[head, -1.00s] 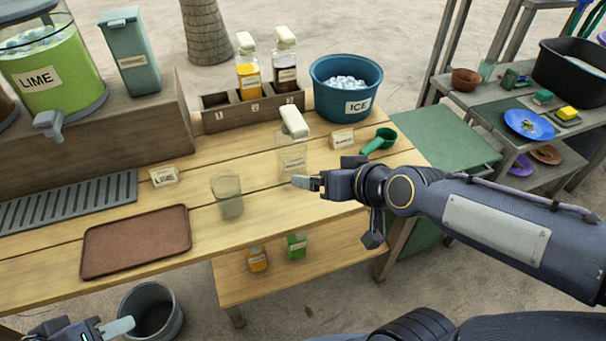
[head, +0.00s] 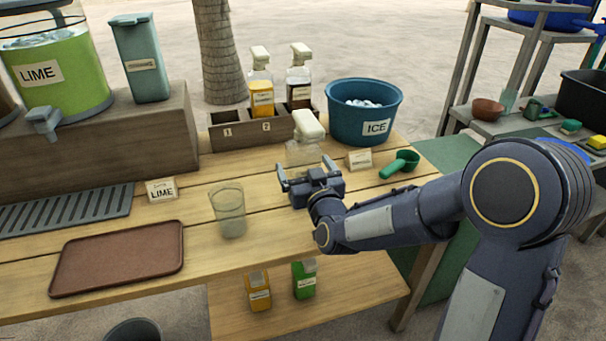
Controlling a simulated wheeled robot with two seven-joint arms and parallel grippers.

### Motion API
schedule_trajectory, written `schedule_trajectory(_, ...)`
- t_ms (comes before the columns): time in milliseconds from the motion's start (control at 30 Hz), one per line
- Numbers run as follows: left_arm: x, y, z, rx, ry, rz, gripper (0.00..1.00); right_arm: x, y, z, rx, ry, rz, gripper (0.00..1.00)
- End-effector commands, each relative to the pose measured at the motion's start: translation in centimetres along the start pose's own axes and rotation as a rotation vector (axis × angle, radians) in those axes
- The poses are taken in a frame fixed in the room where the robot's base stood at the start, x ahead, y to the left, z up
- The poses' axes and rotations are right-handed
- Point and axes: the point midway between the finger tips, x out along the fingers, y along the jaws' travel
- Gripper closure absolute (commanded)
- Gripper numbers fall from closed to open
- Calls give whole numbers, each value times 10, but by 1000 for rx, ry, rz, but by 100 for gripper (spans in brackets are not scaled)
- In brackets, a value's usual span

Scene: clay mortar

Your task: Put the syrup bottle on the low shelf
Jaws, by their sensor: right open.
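In the head view a clear syrup bottle with a white pump top (head: 309,126) stands upright on the wooden counter, in front of the bottle rack. My right gripper (head: 307,172) is open in front of it, its fingers pointing toward the bottle. The gripper hides the bottle's lower part, and I cannot tell whether the fingers touch it. The low shelf (head: 345,294) is under the counter. It holds a yellow-orange bottle (head: 258,292) and a green bottle (head: 304,279). My left gripper is out of view.
The rack (head: 232,133) holds two pump bottles in its numbered slots. An ice tub (head: 362,112), small card (head: 359,159) and green scoop (head: 401,165) stand right of the bottle. A glass (head: 229,210) and brown tray (head: 118,257) are to the left. The shelf's right part is clear.

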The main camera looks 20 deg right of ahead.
Motion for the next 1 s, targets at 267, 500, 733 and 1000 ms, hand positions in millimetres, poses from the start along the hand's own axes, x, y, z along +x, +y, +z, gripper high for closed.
schedule_trajectory(267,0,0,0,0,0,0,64,29,0,0,0,-1,-1,8)
schedule_trajectory(500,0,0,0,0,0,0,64,30,0,0,1,-1,-1,13)
schedule_trajectory(733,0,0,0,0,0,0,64,29,-1,0,1,-1,-1,44)
schedule_trajectory(1000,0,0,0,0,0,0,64,29,-1,0,1,0,-1,62)
